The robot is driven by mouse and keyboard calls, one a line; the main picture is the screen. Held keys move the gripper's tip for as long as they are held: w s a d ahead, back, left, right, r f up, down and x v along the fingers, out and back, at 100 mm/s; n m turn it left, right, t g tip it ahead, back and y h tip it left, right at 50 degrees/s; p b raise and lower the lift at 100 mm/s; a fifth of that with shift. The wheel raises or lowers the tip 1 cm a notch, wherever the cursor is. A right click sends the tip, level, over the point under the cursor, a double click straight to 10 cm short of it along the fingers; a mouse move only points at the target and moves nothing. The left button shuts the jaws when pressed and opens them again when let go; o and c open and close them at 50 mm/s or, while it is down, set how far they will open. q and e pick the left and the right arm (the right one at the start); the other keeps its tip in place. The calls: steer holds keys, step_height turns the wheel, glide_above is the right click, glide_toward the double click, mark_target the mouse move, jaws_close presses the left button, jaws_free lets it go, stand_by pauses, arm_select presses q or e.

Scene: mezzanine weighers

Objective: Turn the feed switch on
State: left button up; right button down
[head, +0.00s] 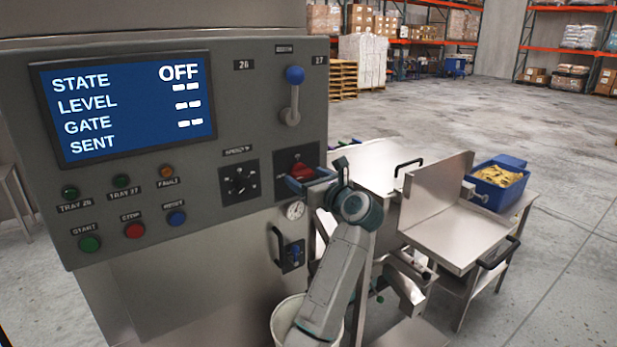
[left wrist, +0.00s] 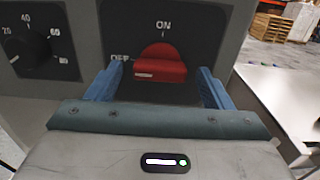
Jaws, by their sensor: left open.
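The red feed switch (head: 302,168) is a rotary knob on a dark plate on the grey control panel. In the left wrist view the red knob (left wrist: 162,62) has ON printed above it and OFF to its left. Its white mark is on the left side, towards OFF. My left gripper (head: 311,181) is at the switch. In the left wrist view its blue fingers (left wrist: 159,88) are apart, one on each side of the knob, with visible gaps. The display (head: 125,105) reads STATE OFF. My right gripper is not in view.
A dial (head: 239,182) sits left of the switch, and a blue-knobbed lever (head: 292,95) above it. Push buttons (head: 135,230) are at lower left. A round gauge (head: 295,210) and black handle (head: 277,246) are below. Metal trays (head: 450,233) stand to the right.

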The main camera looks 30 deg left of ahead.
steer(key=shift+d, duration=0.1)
arm_select(q)
steer(key=c, duration=1)
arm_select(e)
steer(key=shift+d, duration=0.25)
